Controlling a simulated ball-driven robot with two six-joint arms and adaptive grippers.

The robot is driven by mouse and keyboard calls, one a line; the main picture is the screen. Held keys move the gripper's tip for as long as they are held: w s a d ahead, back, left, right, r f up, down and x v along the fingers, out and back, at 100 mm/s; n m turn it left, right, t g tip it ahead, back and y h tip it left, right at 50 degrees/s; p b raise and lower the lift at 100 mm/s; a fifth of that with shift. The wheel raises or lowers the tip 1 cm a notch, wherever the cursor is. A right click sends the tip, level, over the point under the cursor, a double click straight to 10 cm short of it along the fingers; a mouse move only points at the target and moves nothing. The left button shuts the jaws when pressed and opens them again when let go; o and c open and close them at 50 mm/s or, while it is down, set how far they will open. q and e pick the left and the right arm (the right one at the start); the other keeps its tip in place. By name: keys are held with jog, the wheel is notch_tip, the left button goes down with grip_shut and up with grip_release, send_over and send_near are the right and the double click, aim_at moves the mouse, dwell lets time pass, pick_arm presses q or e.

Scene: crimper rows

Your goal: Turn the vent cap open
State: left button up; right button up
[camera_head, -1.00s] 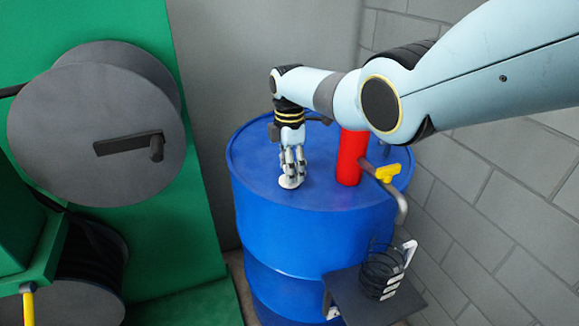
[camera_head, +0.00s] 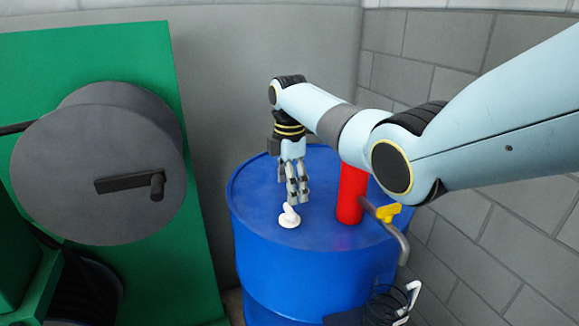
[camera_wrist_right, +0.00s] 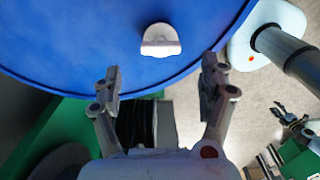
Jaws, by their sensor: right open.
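The white vent cap (camera_head: 289,217) sits on the top of the blue drum (camera_head: 262,208), left of the red pump. In the right wrist view the cap (camera_wrist_right: 160,42) shows whole, with a flat raised grip across it, beyond the fingertips. My right gripper (camera_head: 298,194) points down above and just behind the cap in the head view. It also shows in the right wrist view (camera_wrist_right: 162,80), with its fingers spread, nothing between them and apart from the cap.
A red pump (camera_head: 351,193) with a yellow lever (camera_head: 388,212) and a bent grey spout (camera_head: 399,245) stands on the drum, right of the cap. A grey reel (camera_head: 97,175) with a crank is at left. Block walls are behind and right.

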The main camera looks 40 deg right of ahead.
aim_at(290, 208)
notch_tip(290, 208, up, 6)
jog(key=shift+f, duration=0.1)
dwell(0.5)
